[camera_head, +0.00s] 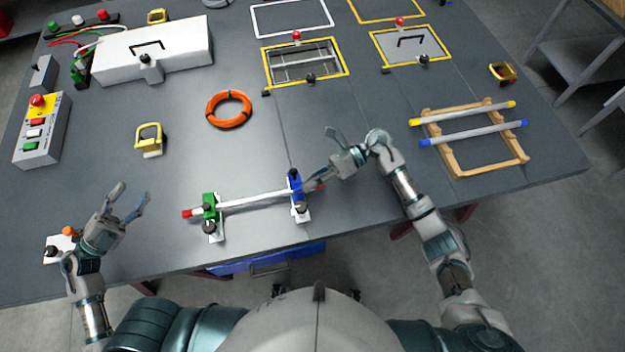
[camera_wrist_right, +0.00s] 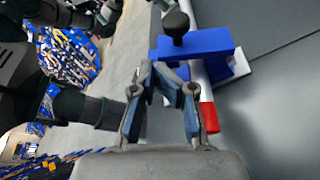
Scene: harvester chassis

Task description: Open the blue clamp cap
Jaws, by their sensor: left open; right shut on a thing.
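The blue clamp cap (camera_head: 296,184) sits on a white clamp base (camera_head: 301,213) around the right part of a white rod (camera_head: 252,198) with red ends. In the right wrist view the blue cap (camera_wrist_right: 200,48) is just beyond my fingers, with a black knob (camera_wrist_right: 177,22) at its left. My right gripper (camera_head: 309,186) reaches in from the right. Its fingertips (camera_wrist_right: 168,78) are shut on the cap's near edge, beside the rod's red end (camera_wrist_right: 208,117); the exact contact is partly hidden. My left gripper (camera_head: 132,197) is open and empty at the front left.
A green clamp (camera_head: 209,206) holds the rod's left part. A wooden rack (camera_head: 462,163) with two rods stands at right. An orange ring (camera_head: 229,109) and a yellow-handled part (camera_head: 149,138) lie behind. A button box (camera_head: 42,129) is at far left. The table middle is fairly clear.

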